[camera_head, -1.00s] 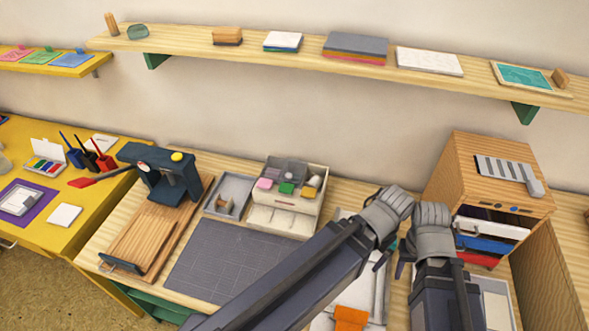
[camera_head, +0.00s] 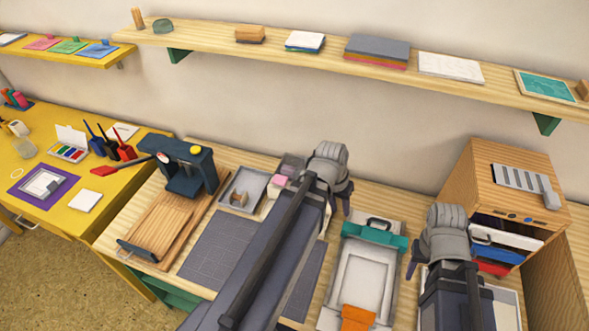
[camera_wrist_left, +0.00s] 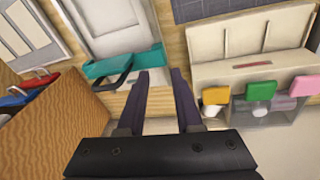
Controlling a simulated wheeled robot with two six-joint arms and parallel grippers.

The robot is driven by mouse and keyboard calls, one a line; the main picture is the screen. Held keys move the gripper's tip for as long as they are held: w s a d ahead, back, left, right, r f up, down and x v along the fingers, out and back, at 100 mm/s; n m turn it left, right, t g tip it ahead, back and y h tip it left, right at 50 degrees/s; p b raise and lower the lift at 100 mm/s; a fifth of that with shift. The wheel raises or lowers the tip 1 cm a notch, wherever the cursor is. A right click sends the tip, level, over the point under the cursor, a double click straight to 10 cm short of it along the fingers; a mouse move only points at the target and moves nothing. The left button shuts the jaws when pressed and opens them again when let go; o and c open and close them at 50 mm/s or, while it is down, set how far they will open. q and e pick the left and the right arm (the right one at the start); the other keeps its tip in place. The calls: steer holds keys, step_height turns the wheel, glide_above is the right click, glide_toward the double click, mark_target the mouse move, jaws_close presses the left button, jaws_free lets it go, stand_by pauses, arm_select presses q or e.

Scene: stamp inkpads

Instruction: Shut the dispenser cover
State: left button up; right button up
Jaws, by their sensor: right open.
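The dispenser is a cream box (camera_wrist_left: 252,72) with a small red label, seen in the left wrist view. Its ribbed cream part (camera_wrist_left: 222,40) lies on the far side of the label. Yellow, green (camera_wrist_left: 260,88) and pink pieces sit along its near side, by a greyish see-through section (camera_wrist_left: 258,112). In the head view my left arm hides most of the dispenser (camera_head: 291,168). I cannot tell how its cover stands. My left gripper (camera_head: 336,208) is beside the dispenser, its fingers (camera_wrist_left: 161,75) apart and empty. My right gripper (camera_head: 418,265) is open, farther right.
A grey tray (camera_head: 345,255) with a teal bar (camera_head: 375,235) and an orange piece (camera_head: 357,318) lies between my grippers. A wooden drawer cabinet (camera_head: 508,205) stands on the right. A dark blue press (camera_head: 188,175) and small grey tray (camera_head: 237,205) are on the left.

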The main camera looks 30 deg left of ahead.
mark_target(282, 178)
arm_select(q)
steer(key=a+r+n, duration=0.1)
steer(key=a, duration=0.3)
steer(key=a+n+t, duration=0.1)
steer(key=a, duration=0.3)
steer(key=w+a+r+n+t+p, duration=0.1)
steer(key=a, duration=0.3)
steer(key=shift+w+a+r, duration=0.1)
steer(key=shift+a+r, duration=0.2)
steer(key=shift+r, duration=0.05)
steer(key=c, duration=0.5)
steer(key=s+a+r+n+t, duration=0.2)
steer(key=a+n+t, duration=0.1)
steer(key=a, duration=0.8)
steer(key=shift+a+r+y+p, duration=0.3)
steer(key=shift+a+r+p, duration=0.05)
steer(key=shift+a+p, duration=0.05)
steer(key=b+x, duration=0.9)
steer(key=x, duration=0.1)
steer(key=shift+f, duration=0.4)
steer(key=shift+w+d, duration=0.75)
steer(key=shift+d, duration=0.25)
steer(key=shift+w+d, duration=0.45)
steer(key=shift+d, duration=0.1)
steer(key=shift+d, duration=0.15)
